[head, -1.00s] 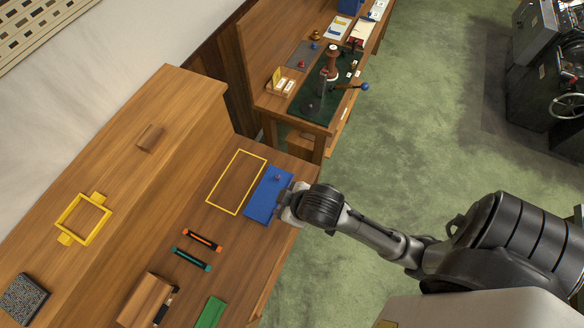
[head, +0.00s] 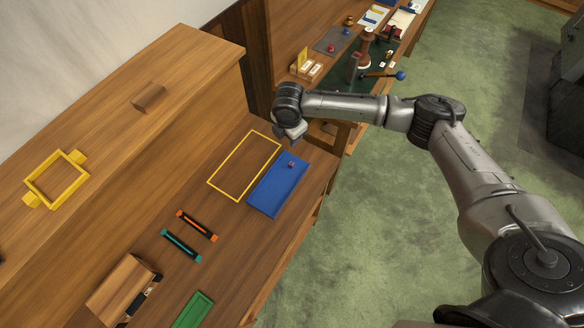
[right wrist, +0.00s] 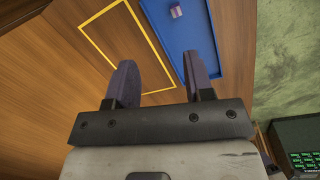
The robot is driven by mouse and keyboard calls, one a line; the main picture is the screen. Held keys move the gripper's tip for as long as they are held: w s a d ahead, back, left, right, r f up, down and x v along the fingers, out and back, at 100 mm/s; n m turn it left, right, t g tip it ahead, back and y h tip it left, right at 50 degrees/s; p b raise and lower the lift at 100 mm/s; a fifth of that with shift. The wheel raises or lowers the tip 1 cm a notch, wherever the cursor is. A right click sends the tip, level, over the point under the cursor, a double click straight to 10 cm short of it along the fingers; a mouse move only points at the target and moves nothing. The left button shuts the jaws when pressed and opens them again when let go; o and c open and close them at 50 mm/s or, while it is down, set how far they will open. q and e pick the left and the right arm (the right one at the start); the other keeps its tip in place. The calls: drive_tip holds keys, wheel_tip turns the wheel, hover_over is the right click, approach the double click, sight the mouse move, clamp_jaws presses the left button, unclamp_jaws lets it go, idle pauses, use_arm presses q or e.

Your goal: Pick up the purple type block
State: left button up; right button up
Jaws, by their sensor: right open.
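The small purple type block (head: 291,164) lies on the blue tray (head: 268,196), near the tray's far end. In the right wrist view the block (right wrist: 176,11) shows at the top edge, on the blue tray (right wrist: 203,50), ahead of my fingers. My right gripper (head: 297,133) hangs above the table, just beyond the block and the tray's far end. In the right wrist view its two fingers (right wrist: 158,62) are apart with nothing between them. My left gripper is not in view.
A yellow outlined rectangle (head: 216,189) lies left of the tray. Orange (head: 197,225) and teal (head: 181,245) bars, a wooden box (head: 121,289) and a green tray (head: 193,310) are nearer. A raised wooden ledge holds a yellow frame (head: 31,182). A second bench stands behind.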

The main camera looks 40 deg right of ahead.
sight(291, 163)
drive_tip(key=f+n, duration=0.1)
drive_tip(key=f, duration=0.4)
drive_tip(key=f+n, duration=0.1)
drive_tip(key=f, duration=0.4)
drive_tip(key=s+f+n+g, duration=0.1)
drive_tip(key=f, duration=0.4)
drive_tip(key=shift+f+y+p, duration=0.3)
drive_tip(key=shift+y, duration=0.1)
drive_tip(key=shift+d, duration=0.1)
clamp_jaws()
